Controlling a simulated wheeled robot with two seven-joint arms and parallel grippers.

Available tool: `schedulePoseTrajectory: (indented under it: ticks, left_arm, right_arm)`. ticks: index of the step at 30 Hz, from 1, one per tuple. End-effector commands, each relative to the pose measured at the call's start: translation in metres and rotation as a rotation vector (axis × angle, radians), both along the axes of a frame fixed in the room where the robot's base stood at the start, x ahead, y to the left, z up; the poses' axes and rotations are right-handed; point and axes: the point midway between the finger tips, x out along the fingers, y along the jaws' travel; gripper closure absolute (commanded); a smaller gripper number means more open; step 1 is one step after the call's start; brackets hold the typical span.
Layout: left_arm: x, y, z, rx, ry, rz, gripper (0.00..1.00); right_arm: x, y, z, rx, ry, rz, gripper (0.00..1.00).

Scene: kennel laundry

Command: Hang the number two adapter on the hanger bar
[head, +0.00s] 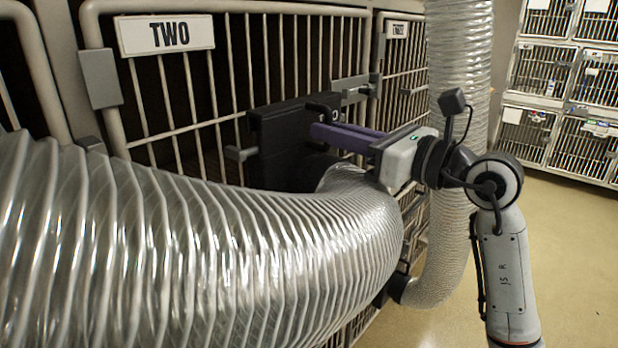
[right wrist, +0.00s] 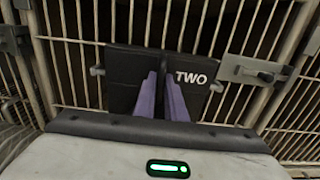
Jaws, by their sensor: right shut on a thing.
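The number two adapter (head: 278,140) is a black plate with a silver duct hose (head: 250,245) coming from its lower side. It is upright against the barred door labelled TWO (head: 167,35). In the right wrist view the adapter (right wrist: 130,72) shows the white word TWO. My right gripper (head: 318,131), with purple fingers, is shut on the adapter near its upper part. I cannot make out the hanger bar. My left gripper is not in view.
The wide hose fills the lower left of the head view. Another clear duct (head: 460,60) hangs vertically behind my right arm. A metal latch (head: 355,88) is right of the adapter. More cages (head: 570,80) stand at the far right, with open floor (head: 575,260) before them.

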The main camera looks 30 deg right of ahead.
Motion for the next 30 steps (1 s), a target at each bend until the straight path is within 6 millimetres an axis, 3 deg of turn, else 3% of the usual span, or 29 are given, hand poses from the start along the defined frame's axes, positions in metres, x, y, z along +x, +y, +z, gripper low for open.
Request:
schedulePoseTrajectory:
  ticks: [1, 30]
  left_arm:
    - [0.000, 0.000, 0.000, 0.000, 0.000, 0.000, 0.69]
    - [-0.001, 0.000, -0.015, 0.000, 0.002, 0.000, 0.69]
  right_arm:
    - [-0.002, -0.002, 0.011, 0.007, -0.030, -0.005, 1.00]
    - [-0.046, -0.021, 0.009, 0.005, -0.027, -0.006, 1.00]
